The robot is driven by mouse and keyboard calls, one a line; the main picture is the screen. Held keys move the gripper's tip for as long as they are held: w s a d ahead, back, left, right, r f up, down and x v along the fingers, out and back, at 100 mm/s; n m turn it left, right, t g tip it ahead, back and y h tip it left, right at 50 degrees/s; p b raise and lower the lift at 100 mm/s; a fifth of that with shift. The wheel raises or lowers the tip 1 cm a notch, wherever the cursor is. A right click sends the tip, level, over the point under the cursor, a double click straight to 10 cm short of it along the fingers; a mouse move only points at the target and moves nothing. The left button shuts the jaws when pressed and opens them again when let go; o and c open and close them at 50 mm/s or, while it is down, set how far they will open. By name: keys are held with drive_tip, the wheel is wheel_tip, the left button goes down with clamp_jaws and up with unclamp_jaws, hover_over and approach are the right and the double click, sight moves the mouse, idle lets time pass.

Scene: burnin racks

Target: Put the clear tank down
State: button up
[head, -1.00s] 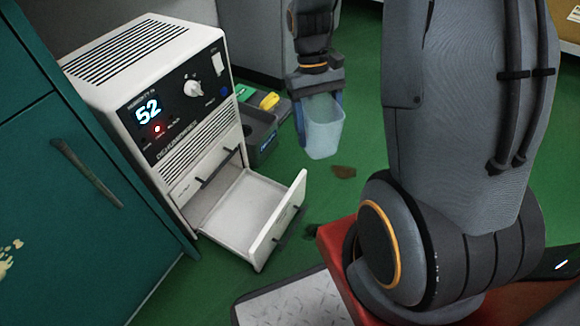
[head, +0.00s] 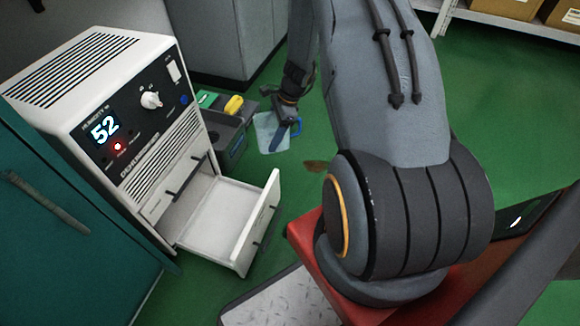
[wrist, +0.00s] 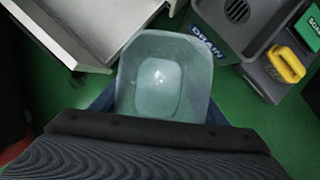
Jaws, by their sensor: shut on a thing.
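The clear tank (head: 266,130) is a pale, see-through open-topped tub. My gripper (head: 284,128) is shut on it and holds it, with a blue finger showing at its right side in the head view. In the wrist view the tank (wrist: 165,75) fills the middle, its inside looks empty, and blue finger parts show at both sides of its near end. The tank is over the green floor, near the dark drain bin. I cannot tell whether its base touches the floor.
A white dehumidifier (head: 110,120) stands at left with its lower drawer (head: 235,215) pulled open. The dark drain bin (head: 228,140) and a caddy with a yellow item (head: 234,105) stand behind it. Green floor is clear to the right of the tank. A teal cabinet (head: 50,240) is at far left.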

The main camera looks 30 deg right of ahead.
drive_tip(key=d+f+m+b, duration=0.1)
drive_tip(key=d+f+m, duration=0.1)
drive_tip(key=f, duration=0.3)
drive_tip(key=d+f+m+t+h+b, duration=0.1)
drive_tip(key=d+f+m+b, duration=0.1)
drive_tip(key=f, duration=0.4)
drive_tip(key=d+f+m+t+b, duration=0.1)
drive_tip(key=d+f+m, duration=0.2)
drive_tip(key=f, duration=0.3)
drive_tip(key=shift+w+d+f+b, duration=0.15)
drive_tip(key=shift+w+b, duration=0.05)
drive_tip(key=shift+b, duration=0.15)
drive_tip(key=shift+f, duration=0.2)
drive_tip(key=o, duration=1.2)
drive_tip(key=shift+r, duration=0.1)
drive_tip(key=p+v, duration=0.1)
drive_tip(key=v, duration=0.3)
drive_tip(key=p+v, duration=0.2)
drive_tip(key=v, duration=0.2)
drive_tip(key=p+v, duration=0.2)
drive_tip(key=v, duration=0.2)
drive_tip(key=shift+s+a+r, duration=0.15)
drive_tip(key=shift+a, duration=0.1)
